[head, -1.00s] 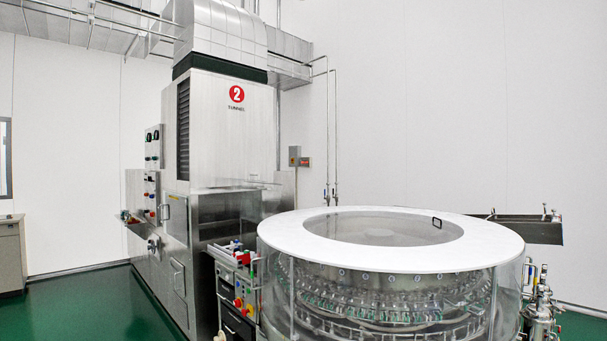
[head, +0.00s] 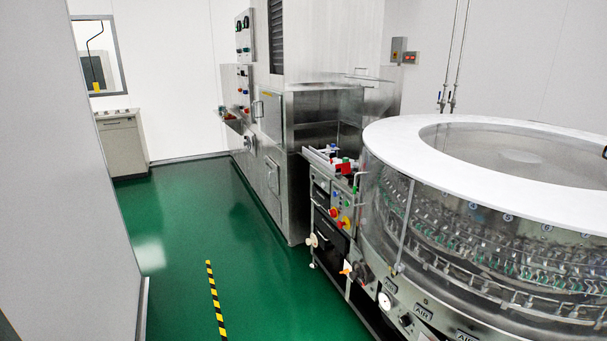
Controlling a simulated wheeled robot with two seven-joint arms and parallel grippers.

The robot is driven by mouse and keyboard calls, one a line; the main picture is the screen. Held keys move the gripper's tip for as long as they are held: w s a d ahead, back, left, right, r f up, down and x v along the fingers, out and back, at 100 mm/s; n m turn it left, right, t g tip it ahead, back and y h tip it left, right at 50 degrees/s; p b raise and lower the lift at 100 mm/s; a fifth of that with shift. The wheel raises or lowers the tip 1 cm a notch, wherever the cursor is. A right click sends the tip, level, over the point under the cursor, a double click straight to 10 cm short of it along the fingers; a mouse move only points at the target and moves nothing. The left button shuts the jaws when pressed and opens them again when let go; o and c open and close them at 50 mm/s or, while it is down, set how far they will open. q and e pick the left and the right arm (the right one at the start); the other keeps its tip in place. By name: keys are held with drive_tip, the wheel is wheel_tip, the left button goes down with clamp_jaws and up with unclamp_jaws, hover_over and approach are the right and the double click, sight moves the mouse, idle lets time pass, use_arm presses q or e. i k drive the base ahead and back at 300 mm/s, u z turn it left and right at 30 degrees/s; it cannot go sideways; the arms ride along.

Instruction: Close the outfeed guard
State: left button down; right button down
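The round washer (head: 395,130), with a white ring top and clear side walls, stands at the right, cut off by the picture edge. Rows of metal fittings show through its wall. A narrow outfeed section (head: 345,188) with red, blue and green parts on top and coloured buttons on its front sits between the washer and the steel tunnel machine (head: 320,45). Clear panels show near the tunnel's opening, but I cannot tell which one is the outfeed guard or how far it stands open. Neither of my grippers shows in the head view.
Green floor (head: 200,240) lies clear along the machines' left side, with a yellow-black striped line (head: 215,300) on it. A grey wall (head: 60,200) closes in at the left. A small cabinet (head: 122,145) stands by the back wall.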

sight(354, 97)
drive_tip(key=i, duration=3.15)
drive_tip(key=z, duration=2.1)
